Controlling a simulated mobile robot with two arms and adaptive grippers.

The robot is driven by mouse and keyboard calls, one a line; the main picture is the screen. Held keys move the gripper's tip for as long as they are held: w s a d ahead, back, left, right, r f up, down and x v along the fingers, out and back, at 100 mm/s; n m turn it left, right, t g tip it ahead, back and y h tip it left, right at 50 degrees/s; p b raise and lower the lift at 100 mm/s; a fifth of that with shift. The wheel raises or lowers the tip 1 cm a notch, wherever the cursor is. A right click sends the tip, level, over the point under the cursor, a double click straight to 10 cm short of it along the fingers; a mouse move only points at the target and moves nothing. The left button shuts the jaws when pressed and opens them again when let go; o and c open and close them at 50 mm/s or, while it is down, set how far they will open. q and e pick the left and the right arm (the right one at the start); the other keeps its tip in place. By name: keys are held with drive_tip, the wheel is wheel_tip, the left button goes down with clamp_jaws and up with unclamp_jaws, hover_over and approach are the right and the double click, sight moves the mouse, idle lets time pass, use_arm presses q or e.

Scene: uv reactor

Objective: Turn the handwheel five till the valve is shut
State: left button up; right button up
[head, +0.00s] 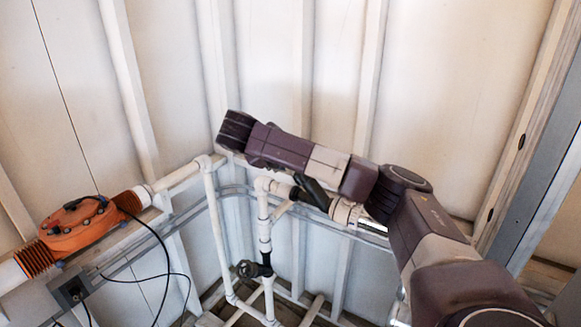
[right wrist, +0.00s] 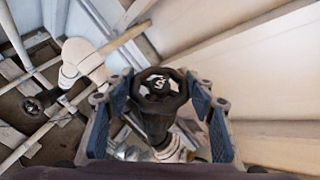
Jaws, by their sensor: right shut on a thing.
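In the right wrist view, handwheel five (right wrist: 160,91) is a small dark wheel with a pale face and a "5" on it. It sits on a dark valve body above a whitish pipe fitting. My right gripper (right wrist: 160,100) has its blue-grey fingers on both sides of the wheel and is shut on it. In the head view my right arm reaches in from the lower right across the pipes. There the arm hides the wheel, and I cannot make out the fingers. My left gripper is in neither view.
White pipes (head: 215,215) run along the wall corner. Another dark handwheel (head: 249,268) is lower down; it also shows in the right wrist view (right wrist: 38,103). An orange unit (head: 78,225) with black cables is on the left. A grey post (head: 530,190) stands at the right.

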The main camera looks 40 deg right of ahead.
drive_tip(key=shift+w+a+m+h, duration=0.1)
drive_tip(key=shift+m+h, duration=0.3)
drive_tip(key=shift+h, duration=0.1)
drive_tip(key=shift+r+m+g+h+p, duration=0.15)
drive_tip(key=shift+m+g+h+p, duration=0.15)
drive_tip(key=shift+m+g+h, duration=0.25)
drive_tip(key=shift+r+m+g+h+p, duration=0.15)
drive_tip(key=shift+m+g+h+p, duration=0.7)
drive_tip(key=shift+p, duration=0.25)
drive_tip(key=shift+m+g+h+p, duration=0.5)
drive_tip(key=shift+m+g+h, duration=0.2)
drive_tip(key=shift+f+m+g+h, duration=0.3)
drive_tip(key=shift+m+g, duration=0.1)
drive_tip(key=shift+m, duration=0.1)
drive_tip(key=shift+m+g+b, duration=0.4)
drive_tip(key=shift+b, duration=0.1)
drive_tip(key=shift+f+m+g+h+b, duration=0.15)
drive_tip(key=shift+m+g+h+b, duration=0.35)
drive_tip(key=shift+m+g+b, duration=0.65)
drive_tip(key=shift+b, duration=0.5)
drive_tip(key=shift+g, duration=0.25)
